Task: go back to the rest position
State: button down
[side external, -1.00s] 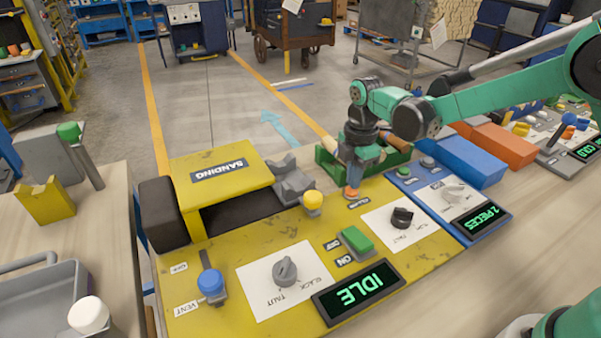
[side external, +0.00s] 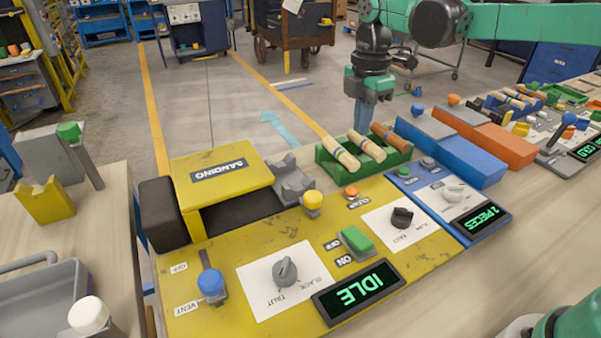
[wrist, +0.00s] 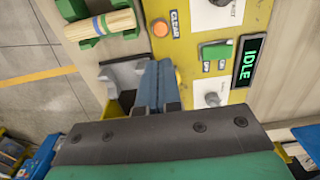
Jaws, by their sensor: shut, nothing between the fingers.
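My gripper (side external: 364,114) is shut and empty, with its blue fingers pointing down. In the side view it hangs in the air above and behind the green tray (side external: 402,158), clear of it. The tray holds several turned wood pieces (side external: 340,153) lying side by side. In the wrist view my shut gripper (wrist: 158,90) shows over the yellow sanding panel (wrist: 190,18), with a wood piece (wrist: 103,24) on its green holder at the upper left. The orange CLEAR button (side external: 351,191) is uncovered on the panel.
The yellow sanding machine (side external: 222,171) has an IDLE display (side external: 360,295), a green button (side external: 356,240) and knobs. A grey cradle (side external: 291,184) sits beside it. A blue unit (side external: 467,160) showing "2 PIECES" and an orange unit (side external: 497,136) stand to the right. Air above the panel is free.

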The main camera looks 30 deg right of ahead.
dwell(0.3)
jog(key=s+d+f+m+t, duration=0.1)
jog(key=s+d+m+t, duration=0.1)
jog(key=s+m+t, duration=0.5)
jog(key=shift+s+d+f+m, duration=0.15)
jog(key=shift+s+m, duration=2.95)
jog(key=shift+m, duration=2.4)
